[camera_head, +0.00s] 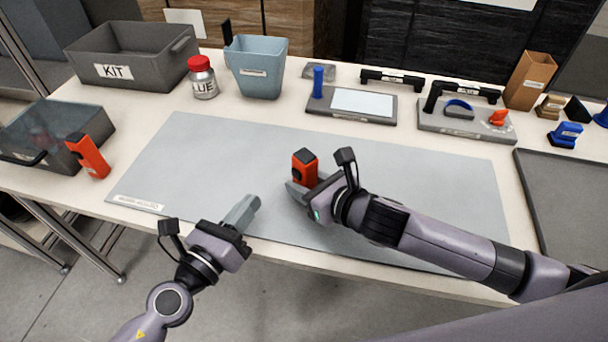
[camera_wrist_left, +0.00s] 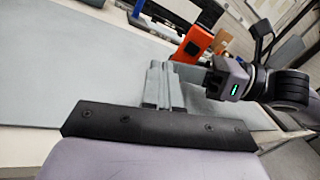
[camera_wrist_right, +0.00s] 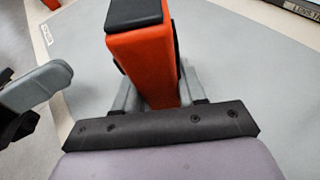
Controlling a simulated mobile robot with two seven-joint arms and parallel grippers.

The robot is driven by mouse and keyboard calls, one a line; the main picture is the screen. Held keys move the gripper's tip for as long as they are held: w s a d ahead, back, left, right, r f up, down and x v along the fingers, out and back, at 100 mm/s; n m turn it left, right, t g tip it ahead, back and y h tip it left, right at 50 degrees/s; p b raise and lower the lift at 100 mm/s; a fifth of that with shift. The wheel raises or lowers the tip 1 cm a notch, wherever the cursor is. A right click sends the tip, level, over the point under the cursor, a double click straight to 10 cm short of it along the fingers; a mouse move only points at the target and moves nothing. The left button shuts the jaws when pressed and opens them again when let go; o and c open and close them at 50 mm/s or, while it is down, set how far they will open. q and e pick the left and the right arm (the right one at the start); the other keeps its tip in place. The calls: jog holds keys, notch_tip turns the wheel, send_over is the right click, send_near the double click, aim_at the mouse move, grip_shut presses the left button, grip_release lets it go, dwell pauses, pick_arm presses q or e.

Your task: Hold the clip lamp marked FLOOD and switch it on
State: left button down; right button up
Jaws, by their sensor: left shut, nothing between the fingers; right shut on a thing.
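An orange clip lamp with a black top (camera_head: 305,168) stands about upright over the grey mat. My right gripper (camera_head: 303,190) is shut on its lower part; in the right wrist view the orange lamp body (camera_wrist_right: 146,68) rises between the fingers. No FLOOD marking is readable on it. My left gripper (camera_head: 247,208) is shut and empty, to the left of the lamp and nearer the front edge, apart from it. The left wrist view shows its fingers together (camera_wrist_left: 163,85). A second orange lamp (camera_head: 90,157) leans against the clear bin at the left; its label is not readable.
The grey mat (camera_head: 200,150) is mostly clear. At the back stand a KIT bin (camera_head: 130,75), a red-capped jar (camera_head: 202,80), a blue-grey bin (camera_head: 257,80), and fixtures with black handles (camera_head: 460,115). A dark tray (camera_head: 570,190) lies at the right.

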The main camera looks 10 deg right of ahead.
aim_at(296, 174)
pick_arm(q)
jog(key=shift+s+f+n+t+y, duration=0.1)
jog(key=shift+s+n+t+y, duration=0.05)
jog(key=shift+n+t+y, duration=0.55)
jog(key=shift+s+a+r+n+t+y, duration=0.1)
jog(key=shift+s+r+n+t+y, duration=0.1)
jog(key=shift+n+t+y, duration=0.3)
jog(key=shift+s+a+r+n+t+y, duration=0.1)
jog(key=shift+s+n+t+y, duration=0.1)
jog(key=shift+n+t+y, duration=0.3)
jog(key=shift+s+a+r+n+t+y, duration=0.15)
jog(key=shift+s+r+n+t+y, duration=0.4)
jog(key=shift+n+t, duration=0.25)
jog(key=shift+s+a+r+n+t+y, duration=0.1)
jog(key=shift+s+r+n+t+y, duration=0.2)
jog(key=shift+s+n+t+y, duration=0.35)
jog(key=shift+n, duration=0.25)
jog(key=shift+w+d, duration=0.85)
jog(key=shift+d, duration=0.35)
jog(key=shift+w+d, duration=0.8)
jog(key=shift+d, duration=0.45)
jog(key=shift+w+d, duration=0.85)
jog(key=shift+d, duration=0.35)
